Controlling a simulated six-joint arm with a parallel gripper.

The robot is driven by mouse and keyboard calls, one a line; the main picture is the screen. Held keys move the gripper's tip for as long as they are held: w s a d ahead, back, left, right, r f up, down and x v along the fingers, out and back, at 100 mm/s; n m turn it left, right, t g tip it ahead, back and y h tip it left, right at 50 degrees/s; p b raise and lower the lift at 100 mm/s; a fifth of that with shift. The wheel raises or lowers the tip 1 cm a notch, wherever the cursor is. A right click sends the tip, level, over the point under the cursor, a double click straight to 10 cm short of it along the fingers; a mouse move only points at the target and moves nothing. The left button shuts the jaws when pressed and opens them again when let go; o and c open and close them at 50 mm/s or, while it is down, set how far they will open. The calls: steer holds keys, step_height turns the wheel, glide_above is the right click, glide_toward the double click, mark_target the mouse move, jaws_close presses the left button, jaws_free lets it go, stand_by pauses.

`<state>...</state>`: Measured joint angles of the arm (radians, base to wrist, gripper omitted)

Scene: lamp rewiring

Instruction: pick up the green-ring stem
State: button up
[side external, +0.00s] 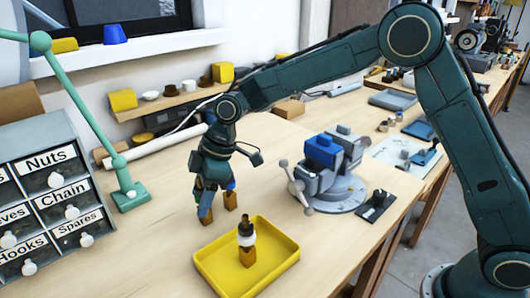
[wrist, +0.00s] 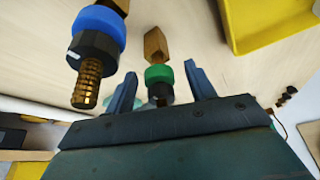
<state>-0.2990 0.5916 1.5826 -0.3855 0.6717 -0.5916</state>
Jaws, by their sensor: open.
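My gripper (wrist: 161,72) is open, with a finger on each side and gaps visible to the ring. In the side external view my gripper (side external: 214,192) is low over the bench and largely hides the stem. A blue-ring stem (wrist: 97,30) with a threaded brass end is just left of my fingers in the wrist view.
A yellow tray (side external: 208,272) holds a stem with a white ring (side external: 247,238); its edge shows in the wrist view (wrist: 235,42). A vise (side external: 325,170) stands to the right. A green lamp arm (side external: 128,190) and labelled drawers (side external: 45,195) are left.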

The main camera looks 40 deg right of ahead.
jaws_close()
steer(key=shift+r, duration=0.2)
step_height(320, 180, up, 20)
steer(key=shift+f, duration=0.2)
stand_by(0.7)
stand_by(0.6)
steer(key=shift+d, duration=0.15)
